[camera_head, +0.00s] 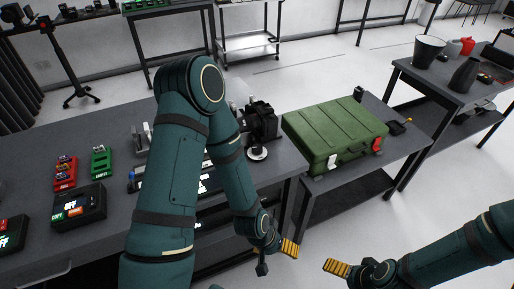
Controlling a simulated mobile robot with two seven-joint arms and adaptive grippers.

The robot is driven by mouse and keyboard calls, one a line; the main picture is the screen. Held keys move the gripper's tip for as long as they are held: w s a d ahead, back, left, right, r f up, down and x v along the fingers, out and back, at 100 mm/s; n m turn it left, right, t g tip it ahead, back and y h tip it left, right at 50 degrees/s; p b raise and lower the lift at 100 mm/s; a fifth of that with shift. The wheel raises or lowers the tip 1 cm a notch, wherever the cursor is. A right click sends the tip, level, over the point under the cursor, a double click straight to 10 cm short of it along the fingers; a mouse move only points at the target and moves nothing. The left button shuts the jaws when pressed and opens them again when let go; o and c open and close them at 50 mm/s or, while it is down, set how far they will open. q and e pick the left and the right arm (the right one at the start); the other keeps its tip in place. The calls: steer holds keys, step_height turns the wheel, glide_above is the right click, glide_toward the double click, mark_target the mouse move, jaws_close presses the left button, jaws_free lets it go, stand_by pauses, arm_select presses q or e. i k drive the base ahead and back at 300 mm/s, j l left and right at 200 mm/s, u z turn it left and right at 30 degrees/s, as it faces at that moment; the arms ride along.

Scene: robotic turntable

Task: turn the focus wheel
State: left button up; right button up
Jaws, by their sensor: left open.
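A black device (263,121) like a camera on a mount stands on the dark table, partly behind my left arm. A focus wheel cannot be made out on it at this size. A round base with a light disc (257,153) is at its foot. My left gripper (277,257) is open and empty, low in front of the table edge and well apart from the black device. My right gripper (340,268) is at the lower right, over the floor and away from the tables. One yellow-padded finger of it shows; its opening is unclear.
A green case (335,132) lies on the side table to the right. Red (65,172) and green (101,162) holders and black boxes with displays (79,206) stand at the left. My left arm hides the table's middle. A farther right table holds a dark pot (428,52).

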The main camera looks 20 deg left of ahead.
mark_target(257, 149)
steer(key=k+j+u, duration=0.1)
steer(key=u, duration=0.3)
steer(key=j+u, duration=0.2)
steer(key=u, duration=0.15)
steer(key=k+j+u, duration=0.1)
steer(key=u, duration=0.3)
steer(key=i+j+z, duration=0.15)
steer(key=j, duration=0.1)
